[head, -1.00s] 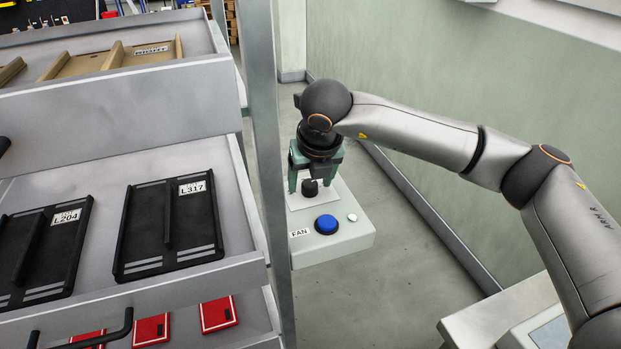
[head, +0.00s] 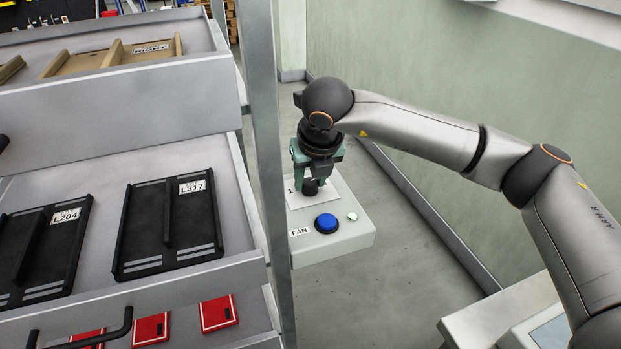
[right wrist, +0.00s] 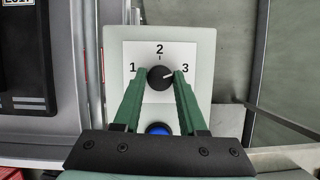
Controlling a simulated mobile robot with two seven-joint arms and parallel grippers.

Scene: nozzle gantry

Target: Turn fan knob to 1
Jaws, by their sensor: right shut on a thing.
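The fan knob (right wrist: 160,77) is a small round black knob on a white dial plate marked 1, 2 and 3. In the right wrist view its light pointer mark faces right and slightly up, toward the 3. The knob also shows in the head view (head: 311,187), on the pale fan panel (head: 350,240). My right gripper (right wrist: 160,79) has its green fingers shut on the knob, one on each side. It also shows from above in the head view (head: 317,180). My left gripper is not in view.
A blue button (head: 326,223) and a small pale green button (head: 352,216) sit on the panel in front of the dial, near the FAN label (head: 299,232). A metal post (head: 265,150) and a shelf rack (head: 110,110) stand left. A green wall (head: 450,90) is at right.

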